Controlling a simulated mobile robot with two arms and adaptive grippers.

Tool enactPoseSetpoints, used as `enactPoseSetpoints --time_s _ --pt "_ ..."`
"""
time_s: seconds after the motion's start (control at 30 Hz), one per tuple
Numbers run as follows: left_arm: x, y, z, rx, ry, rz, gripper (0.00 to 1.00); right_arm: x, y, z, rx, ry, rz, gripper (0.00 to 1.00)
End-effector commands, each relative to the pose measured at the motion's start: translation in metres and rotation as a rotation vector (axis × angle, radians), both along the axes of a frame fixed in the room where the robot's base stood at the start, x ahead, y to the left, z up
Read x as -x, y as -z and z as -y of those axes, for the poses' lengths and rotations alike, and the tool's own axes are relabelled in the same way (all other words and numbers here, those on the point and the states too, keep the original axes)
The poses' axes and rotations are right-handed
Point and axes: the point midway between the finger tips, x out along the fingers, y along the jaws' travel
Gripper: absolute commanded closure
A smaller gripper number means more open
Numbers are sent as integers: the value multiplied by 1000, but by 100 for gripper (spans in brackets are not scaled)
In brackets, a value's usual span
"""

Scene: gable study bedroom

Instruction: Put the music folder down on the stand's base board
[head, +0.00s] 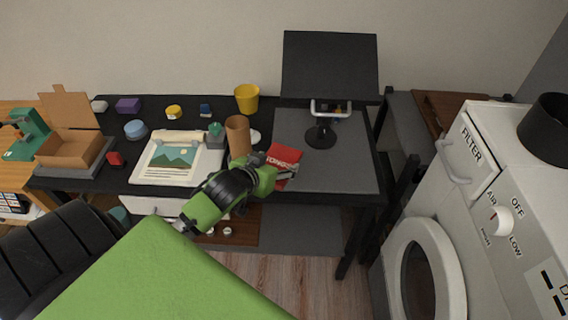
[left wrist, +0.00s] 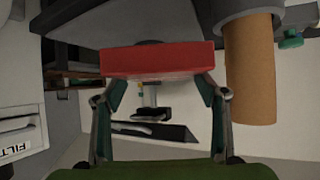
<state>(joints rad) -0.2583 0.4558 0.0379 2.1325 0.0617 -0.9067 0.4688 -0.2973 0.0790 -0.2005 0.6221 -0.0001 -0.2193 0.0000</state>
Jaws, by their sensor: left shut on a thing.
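The red music folder (head: 284,155), with white letters on it, is in my left gripper (head: 275,172). In the left wrist view the red folder (left wrist: 157,58) spans the two fingertips of my left gripper (left wrist: 160,88), which is shut on it. The stand has a tilted black desk (head: 330,66) and a round black foot on a grey base board (head: 350,172). The folder is at the left front part of the board in the picture; I cannot tell its height above it. My right gripper is not in view.
A brown cylinder (head: 237,136) stands just left of the folder, and shows in the left wrist view (left wrist: 250,70). The board's right front is clear. A white machine (head: 475,190) stands right.

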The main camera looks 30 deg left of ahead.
Motion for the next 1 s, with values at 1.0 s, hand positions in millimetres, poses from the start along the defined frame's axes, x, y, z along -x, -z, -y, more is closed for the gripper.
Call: enactPoseSetpoints --time_s 1.0 --pt "-87 104 -33 1 2 3 61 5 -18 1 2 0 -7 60"
